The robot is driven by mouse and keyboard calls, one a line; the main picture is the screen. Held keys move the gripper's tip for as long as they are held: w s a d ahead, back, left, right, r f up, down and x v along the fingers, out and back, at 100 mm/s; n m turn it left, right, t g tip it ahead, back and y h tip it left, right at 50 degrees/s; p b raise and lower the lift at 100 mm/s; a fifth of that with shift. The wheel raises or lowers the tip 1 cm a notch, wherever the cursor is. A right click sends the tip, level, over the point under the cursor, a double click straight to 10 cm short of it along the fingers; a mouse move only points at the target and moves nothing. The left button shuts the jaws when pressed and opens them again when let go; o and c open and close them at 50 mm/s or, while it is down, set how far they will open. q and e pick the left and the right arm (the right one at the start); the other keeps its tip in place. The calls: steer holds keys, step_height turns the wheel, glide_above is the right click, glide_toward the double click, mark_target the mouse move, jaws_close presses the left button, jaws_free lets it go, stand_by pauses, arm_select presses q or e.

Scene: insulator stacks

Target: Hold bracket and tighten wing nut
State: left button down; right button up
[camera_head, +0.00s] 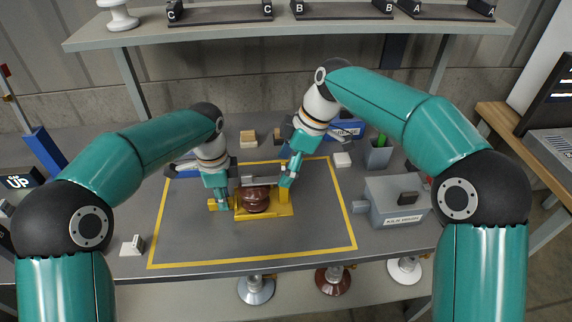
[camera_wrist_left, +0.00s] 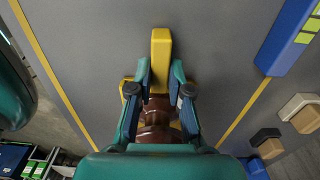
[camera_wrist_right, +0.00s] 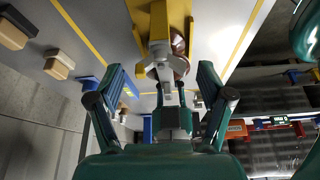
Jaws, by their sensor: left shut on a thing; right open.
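A yellow bracket (camera_head: 265,213) stands on the grey bench mat with a brown ribbed insulator (camera_head: 255,199) in it. My left gripper (camera_head: 221,202) is at the bracket's left end. In the left wrist view its fingers are shut on a yellow bar (camera_wrist_left: 161,60) of the bracket, with the brown insulator (camera_wrist_left: 155,112) behind. My right gripper (camera_head: 287,180) is at the bracket's right upright. In the right wrist view its fingers (camera_wrist_right: 163,72) are spread around a pale grey metal piece (camera_wrist_right: 167,92) in front of the insulator. I cannot tell whether this piece is the wing nut.
A grey box (camera_head: 397,204) and a dark cup (camera_head: 378,157) stand at the right. A white block (camera_head: 132,246) lies front left. Small wooden blocks (camera_head: 248,138) and blue bins are behind. A shelf (camera_head: 290,35) spans the back. The front of the taped area is clear.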

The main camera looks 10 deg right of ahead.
steer(key=shift+f, duration=0.1)
steer(key=c, duration=1.2)
steer(key=shift+o, duration=0.2)
steer(key=shift+m, duration=0.5)
steer(key=m, duration=0.1)
steer(key=m+t, duration=0.1)
steer(key=m, duration=0.1)
steer(key=shift+s+m+t+h, duration=0.1)
steer(key=shift+m+t+h, duration=0.2)
steer(key=m+t, duration=0.1)
steer(key=m, duration=0.2)
steer(key=shift+s+a+m+h, duration=0.1)
steer(key=shift+m+h, duration=0.2)
steer(key=shift+h, duration=0.1)
steer(key=m+t+h, duration=0.1)
steer(key=m, duration=0.3)
steer(key=shift+a+m, duration=0.1)
steer(key=shift+m, duration=0.2)
steer(key=shift+m+h, duration=0.9)
steer(key=shift+m, duration=1.1)
